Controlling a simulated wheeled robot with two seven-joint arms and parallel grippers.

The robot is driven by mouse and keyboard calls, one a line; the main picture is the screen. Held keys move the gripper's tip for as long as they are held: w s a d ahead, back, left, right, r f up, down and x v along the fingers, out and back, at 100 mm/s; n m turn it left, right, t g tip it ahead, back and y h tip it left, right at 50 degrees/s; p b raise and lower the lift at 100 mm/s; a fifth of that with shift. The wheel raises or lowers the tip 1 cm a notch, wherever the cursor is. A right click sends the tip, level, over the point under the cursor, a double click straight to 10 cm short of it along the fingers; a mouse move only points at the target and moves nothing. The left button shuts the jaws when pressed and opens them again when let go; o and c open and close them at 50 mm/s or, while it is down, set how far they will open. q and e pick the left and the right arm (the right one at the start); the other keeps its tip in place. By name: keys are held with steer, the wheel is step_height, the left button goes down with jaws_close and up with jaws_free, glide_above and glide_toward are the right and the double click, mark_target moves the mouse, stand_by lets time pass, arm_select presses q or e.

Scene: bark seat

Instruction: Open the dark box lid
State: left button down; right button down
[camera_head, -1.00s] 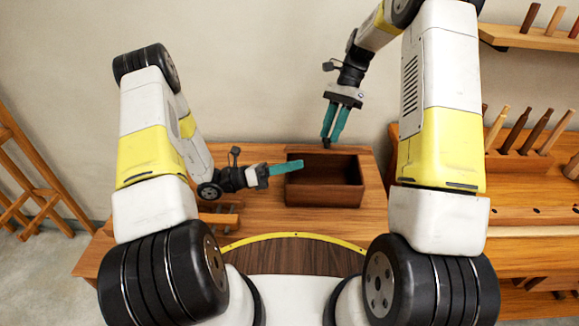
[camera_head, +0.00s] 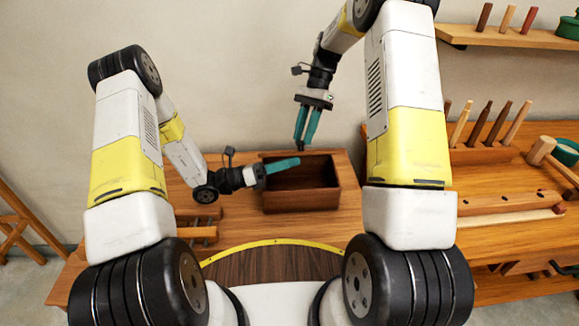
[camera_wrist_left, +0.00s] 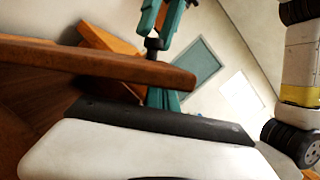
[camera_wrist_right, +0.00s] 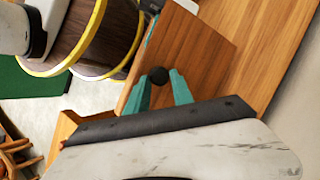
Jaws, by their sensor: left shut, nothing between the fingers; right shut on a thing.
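The dark box (camera_head: 325,200) stands on the wooden bench, and its hollow inside is visible from above. A brown panel with a small dark round knob (camera_wrist_right: 158,75) shows in the right wrist view. It appears to be the lid standing raised at the back, but I cannot clearly tell it from the back wall. My right gripper (camera_head: 303,142) points down behind the box and is shut on the knob. My left gripper (camera_head: 298,162) reaches from the left over the box's back left part, shut and empty. In the left wrist view a brown board edge (camera_wrist_left: 120,68) crosses before it.
A small wooden rack (camera_head: 200,232) lies left of the box on the bench (camera_head: 235,228). At right are a tool rack (camera_head: 485,155) with several handles, a mallet (camera_head: 545,150) and a wall shelf (camera_head: 520,38).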

arm_select(q)
steer(key=shift+w+r, duration=0.35)
steer(key=shift+r, duration=0.1)
arm_select(e)
steer(key=shift+w+a+f, duration=0.1)
steer(key=shift+a+f, duration=0.2)
steer(key=shift+f, duration=0.15)
steer(key=c, duration=1.5)
jaws_free()
arm_select(q)
steer(key=shift+w, duration=0.15)
arm_select(e)
steer(key=o, duration=0.4)
steer(key=shift+w+a+f, duration=0.1)
steer(key=shift+c, duration=0.2)
arm_select(q)
steer(key=shift+a, duration=0.1)
steer(key=shift+f, duration=0.1)
arm_select(e)
steer(key=shift+d, duration=0.25)
